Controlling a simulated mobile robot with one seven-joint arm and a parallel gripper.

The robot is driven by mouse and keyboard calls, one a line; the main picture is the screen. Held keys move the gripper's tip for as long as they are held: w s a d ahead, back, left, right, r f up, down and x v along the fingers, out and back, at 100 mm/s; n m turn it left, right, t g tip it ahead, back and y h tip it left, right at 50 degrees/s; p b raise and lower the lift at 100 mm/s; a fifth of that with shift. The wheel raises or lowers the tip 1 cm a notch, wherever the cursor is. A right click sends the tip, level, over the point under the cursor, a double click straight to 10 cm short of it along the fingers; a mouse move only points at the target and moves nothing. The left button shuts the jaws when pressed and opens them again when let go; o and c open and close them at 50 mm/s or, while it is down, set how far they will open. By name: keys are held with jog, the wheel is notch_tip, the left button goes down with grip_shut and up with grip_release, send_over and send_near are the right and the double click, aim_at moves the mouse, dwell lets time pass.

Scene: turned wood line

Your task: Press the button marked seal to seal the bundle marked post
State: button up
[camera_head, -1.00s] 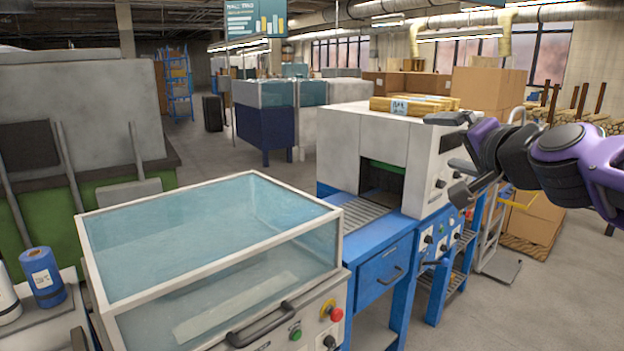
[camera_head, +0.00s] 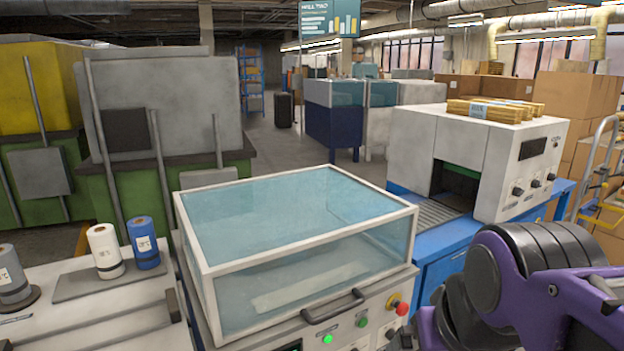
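A sealer-like machine with a clear, white-framed cover (camera_head: 295,260) stands in front of me. A pale, flat long shape (camera_head: 305,291) shows through the cover; I cannot tell if it is a bundle. Its front panel carries a bright green button (camera_head: 327,339), a darker green button (camera_head: 362,322), a black knob (camera_head: 390,333) and a red mushroom button (camera_head: 401,309). Their labels are too small to read. Wrapped wooden bundles (camera_head: 490,112) lie on the white tunnel machine, one with a pale label I cannot read. My purple and black arm fills the lower right; only a dark bit, perhaps my gripper, shows at the bottom edge.
The white tunnel machine (camera_head: 415,145) on its blue base stands right of the covered machine. Blue (camera_head: 142,240), white (camera_head: 105,250) and grey (camera_head: 14,275) rolls stand on the left bench. Cardboard boxes (camera_head: 580,100) are stacked at right. Open floor lies behind.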

grip_shut()
dwell(1.5)
